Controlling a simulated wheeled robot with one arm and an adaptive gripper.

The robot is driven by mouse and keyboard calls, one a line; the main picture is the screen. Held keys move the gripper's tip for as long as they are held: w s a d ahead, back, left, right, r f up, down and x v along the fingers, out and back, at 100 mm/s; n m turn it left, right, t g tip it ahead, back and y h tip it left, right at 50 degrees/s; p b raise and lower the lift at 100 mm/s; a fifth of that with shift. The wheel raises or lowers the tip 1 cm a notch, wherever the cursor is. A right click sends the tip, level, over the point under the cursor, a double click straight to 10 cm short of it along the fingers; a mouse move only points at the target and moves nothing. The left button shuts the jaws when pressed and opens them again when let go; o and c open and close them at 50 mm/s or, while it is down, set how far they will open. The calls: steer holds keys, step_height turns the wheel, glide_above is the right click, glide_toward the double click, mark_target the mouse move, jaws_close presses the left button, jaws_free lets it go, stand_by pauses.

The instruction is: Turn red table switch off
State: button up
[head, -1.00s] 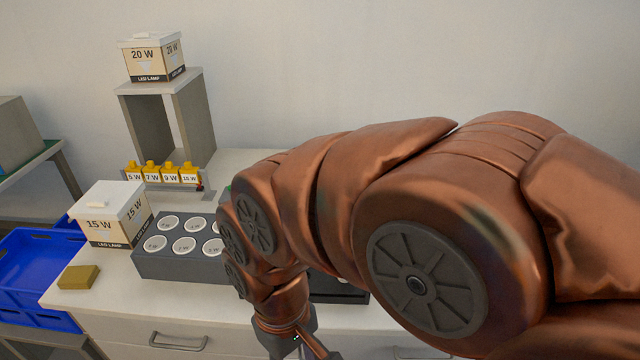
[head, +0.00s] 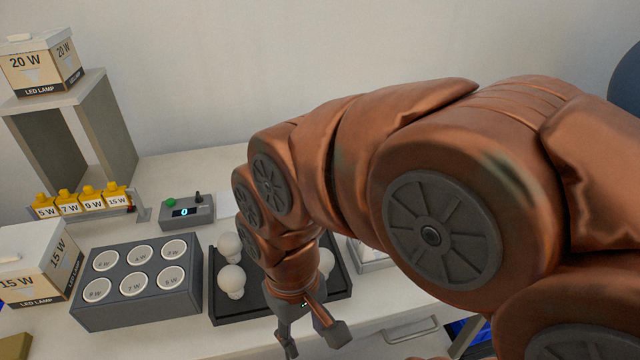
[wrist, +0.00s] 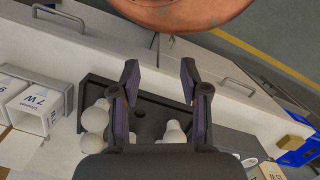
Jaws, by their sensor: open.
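No red table switch can be made out for certain. A small red part (head: 131,209) shows at the right end of the yellow-capped rack. A grey box with a green button and a display reading 0 (head: 187,211) stands at the back of the table. A pale grey object (head: 372,258) is mostly hidden behind my arm, so I cannot tell what it is. My gripper (head: 314,338) is open and empty, pointing down near the table's front edge. In the wrist view, its fingers (wrist: 160,78) are spread above the black tray.
The black tray (head: 222,306) holds several white bulbs (head: 232,280). A grey socket block (head: 135,312), a 15 W box (head: 40,262) and a rack of yellow-capped holders (head: 68,203) stand left. A 20 W box (head: 40,65) sits on a raised stand (head: 110,140). My arm hides the table's right side.

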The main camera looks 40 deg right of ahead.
steer(key=w+d+r+m+t+y+b, duration=0.15)
steer(key=w+d+m, duration=0.25)
steer(key=w+m, duration=0.5)
steer(key=w+d+r+m+t+y+p, duration=0.1)
steer(key=w+d+r+m, duration=0.3)
steer(key=w, duration=1)
steer(key=w+d+f+m+t, duration=0.1)
steer(key=w+d+f+m, duration=0.15)
steer(key=d+m, duration=0.35)
steer(key=w+d+f+m+t+b, duration=0.15)
steer(key=w+d+m, duration=0.25)
steer(key=d, duration=0.4)
steer(key=w+d+f+m+p, duration=0.1)
steer(key=w+d+f+m, duration=0.2)
steer(key=d+m, duration=0.3)
steer(key=shift+n, duration=0.4)
steer(key=shift+d+p+x, duration=0.15)
steer(key=shift+p+x, duration=0.15)
steer(key=shift+x, duration=1.5)
steer(key=shift+d+p+x, duration=0.15)
steer(key=shift+p+x, duration=0.15)
steer(key=shift+x, duration=1.5)
jaws_close()
